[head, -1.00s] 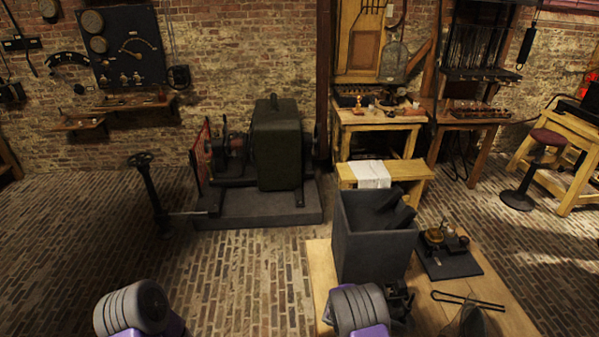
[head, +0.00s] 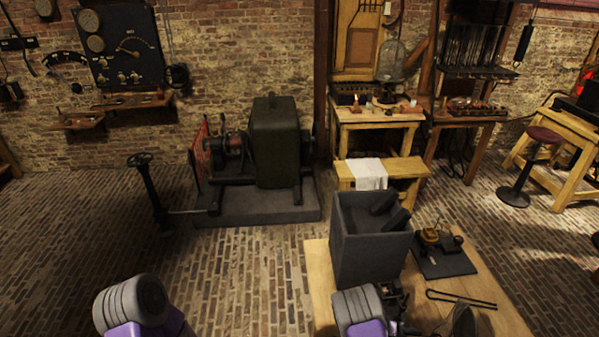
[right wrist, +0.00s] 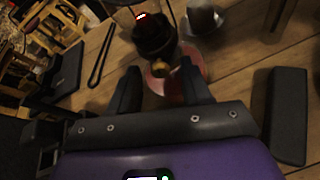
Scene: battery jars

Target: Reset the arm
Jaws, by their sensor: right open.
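My right arm comes in at the bottom of the head view, and its dark gripper (head: 394,300) is in front of the grey jar, over the wooden table. In the right wrist view the two fingers of my right gripper (right wrist: 162,88) are apart with nothing clasped. A dark object with a brass knob (right wrist: 155,45) stands just beyond the fingertips, on or near a pinkish round base. My left arm (head: 135,305) shows at the bottom left of the head view over the brick floor; its gripper is out of sight.
The open grey jar (head: 363,262) holding dark bars stands on the wooden table (head: 319,290). To its right are a dark board with brass instrument (head: 446,265) and black tongs (head: 461,299). In the wrist view, a grey cup (right wrist: 203,18) and a dark bar (right wrist: 288,115) lie nearby.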

